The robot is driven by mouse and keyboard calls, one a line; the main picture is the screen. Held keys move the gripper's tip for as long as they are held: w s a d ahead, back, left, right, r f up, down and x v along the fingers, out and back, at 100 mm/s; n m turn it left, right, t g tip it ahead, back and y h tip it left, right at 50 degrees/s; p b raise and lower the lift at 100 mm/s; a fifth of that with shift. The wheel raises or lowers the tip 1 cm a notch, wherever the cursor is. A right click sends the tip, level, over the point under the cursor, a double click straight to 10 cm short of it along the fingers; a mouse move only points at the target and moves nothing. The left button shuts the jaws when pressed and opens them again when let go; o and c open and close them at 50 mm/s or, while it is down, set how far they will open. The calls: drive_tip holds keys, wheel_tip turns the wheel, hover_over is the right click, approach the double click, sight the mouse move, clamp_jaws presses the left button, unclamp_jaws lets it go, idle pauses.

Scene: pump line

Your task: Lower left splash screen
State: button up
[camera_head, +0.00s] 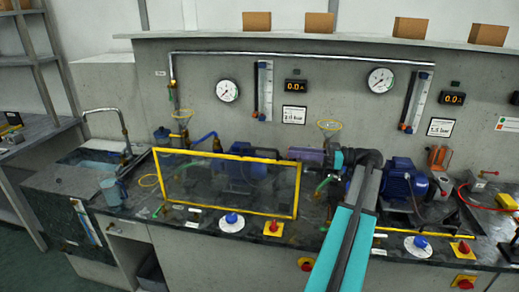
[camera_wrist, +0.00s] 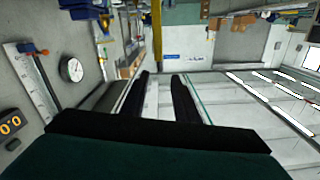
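The left splash screen (camera_head: 228,183) is a clear panel in a yellow frame. It stands raised at the bench front, before the left pump (camera_head: 248,168), which shows through it. My arm reaches over the bench to the right of the screen in the head view, and my gripper cannot be made out clearly there. A yellow bar (camera_wrist: 157,35) beyond the fingertips may be part of the screen's frame; I cannot tell for sure.
Blue knobs (camera_head: 231,219) and yellow-red switches (camera_head: 273,228) line the bench front. A yellow bar (camera_head: 440,235) lies low along the right front edge. A sink with a tap (camera_head: 105,110) and a blue jug (camera_head: 111,191) are at left. The right pump (camera_head: 402,178) stands right of my arm.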

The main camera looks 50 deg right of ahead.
sight(260, 149)
drive_tip(key=p+x, duration=0.3)
drive_tip(key=x, duration=1)
drive_tip(key=shift+p, duration=0.4)
clamp_jaws()
